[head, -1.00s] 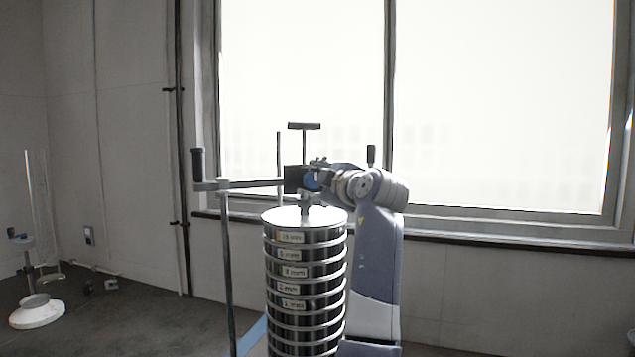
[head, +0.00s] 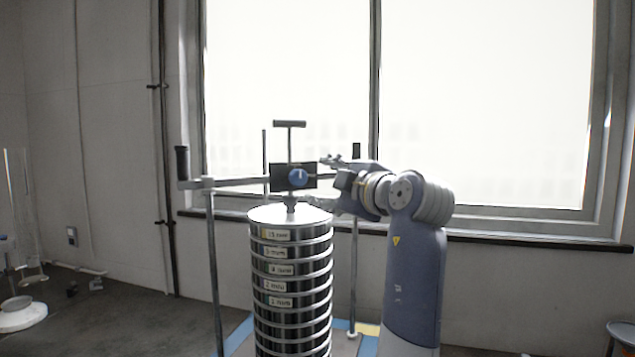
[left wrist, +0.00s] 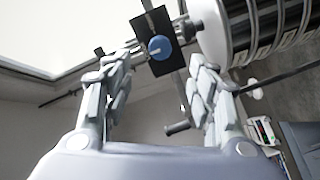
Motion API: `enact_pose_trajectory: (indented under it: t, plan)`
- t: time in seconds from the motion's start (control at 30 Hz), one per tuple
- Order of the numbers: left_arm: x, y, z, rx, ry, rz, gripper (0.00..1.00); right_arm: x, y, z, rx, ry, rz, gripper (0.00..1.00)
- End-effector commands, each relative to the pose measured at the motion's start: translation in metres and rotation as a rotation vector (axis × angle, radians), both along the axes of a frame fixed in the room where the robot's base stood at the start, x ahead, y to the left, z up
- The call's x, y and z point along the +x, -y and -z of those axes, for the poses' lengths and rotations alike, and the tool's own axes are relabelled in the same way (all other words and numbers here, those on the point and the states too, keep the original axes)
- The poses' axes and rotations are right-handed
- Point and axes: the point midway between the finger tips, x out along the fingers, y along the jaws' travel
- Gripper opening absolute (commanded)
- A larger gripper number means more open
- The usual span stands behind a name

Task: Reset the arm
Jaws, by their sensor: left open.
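My left gripper (head: 326,182) is open and empty, just right of the black clamp block (head: 279,178) with its round blue knob (head: 298,177). In the left wrist view, the fingers of my left gripper (left wrist: 160,72) are spread, with the blue knob (left wrist: 159,47) beyond the gap between them. The fingers look clear of the knob. The block sits on the crossbar above the sieve stack (head: 290,262), below a T-shaped handle (head: 289,124). My right gripper is not in view.
An upright rod with a black grip (head: 182,163) stands left of the stack. A second rod (head: 353,270) stands behind it at right. A stand with a white round base (head: 20,314) is at far left, and a stool (head: 622,332) at far right. The window wall is behind.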

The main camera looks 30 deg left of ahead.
Motion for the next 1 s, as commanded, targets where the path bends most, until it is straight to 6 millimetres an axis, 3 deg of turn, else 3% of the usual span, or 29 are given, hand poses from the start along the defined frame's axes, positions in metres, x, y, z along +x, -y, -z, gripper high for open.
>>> enact_pose_trajectory:
  t: [0.67, 0.77, 0.83, 1.0]
  plan:
    - [-0.003, 0.005, 0.005, 0.0, -0.01, 0.002, 0.53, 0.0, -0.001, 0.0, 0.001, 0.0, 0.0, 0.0]
    - [0.002, 0.001, 0.03, 0.0, -0.065, 0.016, 0.53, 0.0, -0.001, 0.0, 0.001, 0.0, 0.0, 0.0]
    - [0.008, -0.003, 0.064, 0.004, -0.137, 0.04, 0.53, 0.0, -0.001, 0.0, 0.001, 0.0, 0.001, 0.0]
    - [0.012, -0.012, 0.172, 0.025, -0.377, 0.139, 0.53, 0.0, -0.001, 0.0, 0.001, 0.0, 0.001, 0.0]
